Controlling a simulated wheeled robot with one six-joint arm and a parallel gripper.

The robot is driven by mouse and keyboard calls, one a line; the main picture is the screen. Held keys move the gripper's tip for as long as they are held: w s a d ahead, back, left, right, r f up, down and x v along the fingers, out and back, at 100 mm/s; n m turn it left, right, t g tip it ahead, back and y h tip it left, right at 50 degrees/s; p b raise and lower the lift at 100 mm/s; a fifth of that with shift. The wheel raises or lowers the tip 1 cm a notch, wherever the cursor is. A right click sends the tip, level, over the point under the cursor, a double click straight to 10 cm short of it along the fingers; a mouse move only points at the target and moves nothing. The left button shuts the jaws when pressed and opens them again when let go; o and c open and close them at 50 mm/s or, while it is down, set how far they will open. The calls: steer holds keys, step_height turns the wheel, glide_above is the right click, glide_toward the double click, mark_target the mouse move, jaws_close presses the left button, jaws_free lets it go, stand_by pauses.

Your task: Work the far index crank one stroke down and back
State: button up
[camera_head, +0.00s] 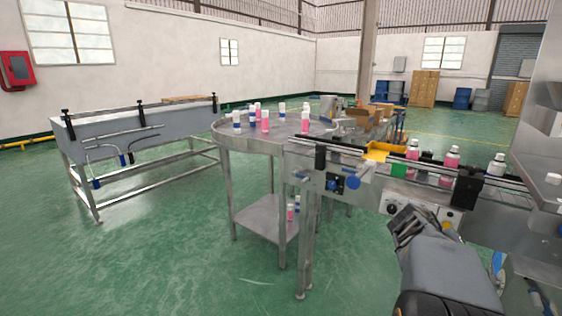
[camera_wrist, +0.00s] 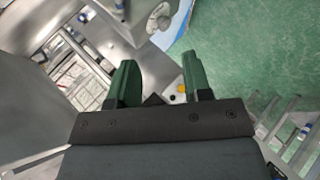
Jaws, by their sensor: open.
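I cannot tell for certain which part is the far index crank. A blue knob (camera_head: 352,182) and a thin rod with a blue end (camera_head: 300,177) show on the front of the conveyor in the head view. My gripper (camera_head: 398,228) is in front of the conveyor, to the right of and below these parts, apart from them. In the wrist view my gripper (camera_wrist: 160,76) has its two green fingers spread with nothing held between them. A yellow button (camera_wrist: 181,88) shows beyond the gap. No crank can be made out clearly in the wrist view.
The conveyor (camera_head: 400,183) carries several pink bottles (camera_head: 412,152). A round steel table (camera_head: 240,143) with bottles stands left of it, and a steel bench (camera_head: 125,127) farther left. A control box (camera_head: 400,206) is just above my gripper. Green floor (camera_head: 180,250) is clear at the left.

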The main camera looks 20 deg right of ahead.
steer(key=w+a+r+n+t+y+p, duration=0.1)
steer(key=w+a+r+t+p, duration=0.15)
steer(key=a, duration=0.35)
steer(key=w+a+r+n+t+y+p, duration=0.1)
steer(key=w+a+r+y+p, duration=0.15)
steer(key=a, duration=0.35)
steer(key=w+a+r+n+t+y+p, duration=0.1)
steer(key=w+a+r+p, duration=0.15)
steer(key=a, duration=0.35)
steer(key=s+a+r+n+t+y+p, duration=0.1)
steer(key=a+p, duration=0.3)
steer(key=a, duration=0.5)
steer(key=s+a+r+n+t+y+p, duration=0.1)
steer(key=a+n+y+p, duration=0.2)
steer(key=a, duration=0.6)
steer(key=shift+s+r+y+p, duration=0.35)
steer(key=shift+s+y+p, duration=0.05)
steer(key=shift+y, duration=0.25)
steer(key=shift+d, duration=0.2)
